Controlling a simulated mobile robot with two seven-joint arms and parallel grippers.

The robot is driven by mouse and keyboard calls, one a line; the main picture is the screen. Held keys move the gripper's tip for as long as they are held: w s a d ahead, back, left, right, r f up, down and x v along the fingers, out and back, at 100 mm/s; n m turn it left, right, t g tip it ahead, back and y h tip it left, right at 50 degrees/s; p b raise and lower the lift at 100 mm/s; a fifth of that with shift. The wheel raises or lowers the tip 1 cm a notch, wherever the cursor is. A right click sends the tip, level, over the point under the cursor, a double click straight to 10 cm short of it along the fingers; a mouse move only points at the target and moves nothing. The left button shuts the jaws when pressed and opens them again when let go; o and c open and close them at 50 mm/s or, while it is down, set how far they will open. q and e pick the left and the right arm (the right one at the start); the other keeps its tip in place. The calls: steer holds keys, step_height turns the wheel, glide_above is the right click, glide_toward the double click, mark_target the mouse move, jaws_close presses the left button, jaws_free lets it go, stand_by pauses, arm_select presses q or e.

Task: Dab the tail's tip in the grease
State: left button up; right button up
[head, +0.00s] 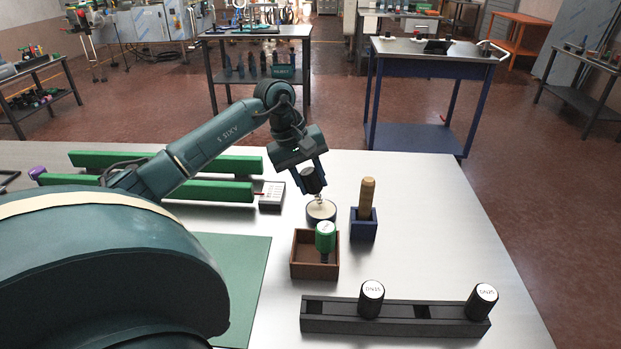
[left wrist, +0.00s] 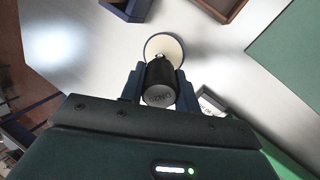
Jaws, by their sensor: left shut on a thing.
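My left gripper (head: 312,182) is shut on a black cylindrical handle (head: 314,180) and holds it above the grease pot. A thin, shiny tail (head: 318,199) points down from the handle to the pot. The grease pot (head: 321,211) is a low round tin with a dark wall and cream-coloured grease. I cannot tell whether the tail's tip touches the grease. In the left wrist view the handle (left wrist: 160,84) with its grey, lettered end sits between the fingers. My right gripper is not in view.
A brown wooden box (head: 302,269) with a green-topped plug (head: 325,238) stands in front of the pot. A blue block (head: 363,229) with a wooden handle (head: 367,195) stands right. A black rack (head: 340,319) holds two white-topped plugs. A pale box (head: 271,196) lies left.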

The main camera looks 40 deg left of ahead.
arm_select(q)
steer(key=shift+f+b, duration=0.4)
steer(key=shift+f, duration=0.05)
stand_by(0.3)
steer(key=shift+s+f, duration=0.1)
steer(key=shift+f, duration=0.1)
stand_by(1.3)
steer(key=shift+r, duration=0.1)
steer(key=shift+r+p, duration=2.15)
steer(key=shift+r, duration=1.4)
